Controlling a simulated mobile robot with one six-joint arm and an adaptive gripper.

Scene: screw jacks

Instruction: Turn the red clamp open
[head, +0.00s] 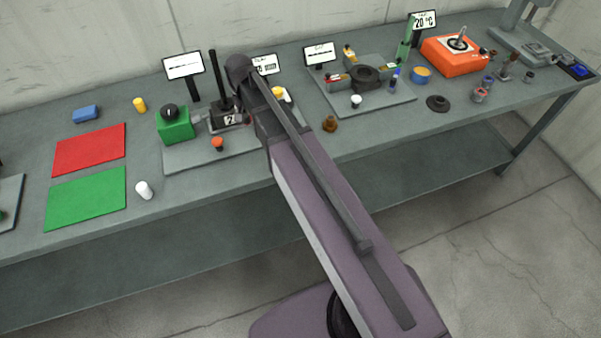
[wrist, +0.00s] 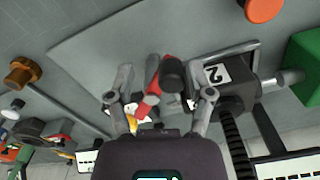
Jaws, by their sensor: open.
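The red clamp (wrist: 149,101) shows in the wrist view as a short red lever between my gripper's fingers, beside a dark cylinder (wrist: 173,73). My gripper (wrist: 160,96) is open, with one finger on each side of the lever. I cannot tell whether either finger touches it. A dark block with a "2" label (wrist: 215,73) lies just right of the fingers and also shows in the head view (head: 230,119). In the head view my arm hides the gripper and most of the clamp.
A green box with a black knob (head: 175,125) and an orange-red knob (head: 218,144) stand left of my arm on a grey plate (head: 190,159). A brown knob (head: 330,124) stands to the right. A tall black screw (wrist: 236,125) rises near the right finger in the wrist view.

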